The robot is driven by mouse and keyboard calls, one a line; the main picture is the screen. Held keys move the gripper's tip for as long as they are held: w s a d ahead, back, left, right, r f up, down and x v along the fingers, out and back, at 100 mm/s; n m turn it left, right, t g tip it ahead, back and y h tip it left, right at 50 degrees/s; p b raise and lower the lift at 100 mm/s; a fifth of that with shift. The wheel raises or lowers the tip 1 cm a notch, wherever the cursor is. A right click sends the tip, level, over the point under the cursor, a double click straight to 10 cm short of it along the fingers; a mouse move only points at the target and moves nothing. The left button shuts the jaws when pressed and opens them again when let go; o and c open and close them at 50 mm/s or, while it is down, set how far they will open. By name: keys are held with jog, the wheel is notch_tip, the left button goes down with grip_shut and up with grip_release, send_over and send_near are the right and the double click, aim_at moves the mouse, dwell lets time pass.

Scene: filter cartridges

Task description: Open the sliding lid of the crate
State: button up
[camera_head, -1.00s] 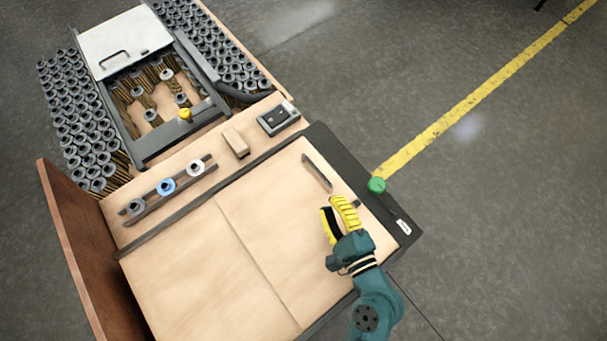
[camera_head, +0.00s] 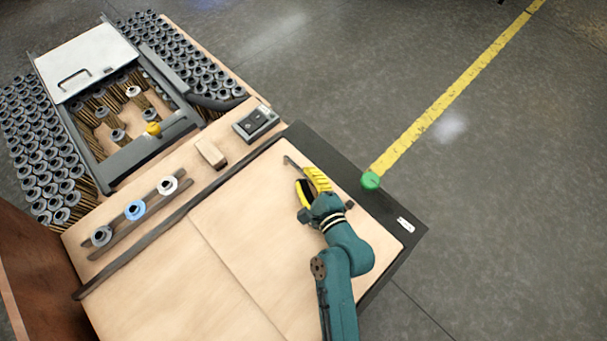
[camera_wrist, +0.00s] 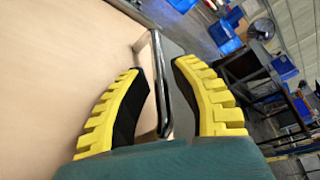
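The crate's lid is a pale wooden panel (camera_head: 262,225) with a seam at its left side; it lies flat and covers the crate top. A dark bar handle (camera_head: 292,162) stands near its far right edge, partly hidden by my gripper (camera_head: 309,181). In the wrist view, the handle (camera_wrist: 160,85) runs between the two yellow-backed fingers of my gripper (camera_wrist: 158,68). The fingers are open, one on each side of the handle, with gaps visible on both sides. Contact with the handle does not show.
Left of the lid are a rail with several cartridges (camera_head: 135,210), a wooden block (camera_head: 211,153) and a dark control box (camera_head: 256,123). A machine with a white cover (camera_head: 85,60) stands at the far left among many cartridges. A green button (camera_head: 370,180) sits by the dark right edge.

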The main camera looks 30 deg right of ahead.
jog(key=shift+x, duration=1)
jog(key=shift+s, duration=0.1)
grip_shut()
jog(key=shift+f, duration=0.1)
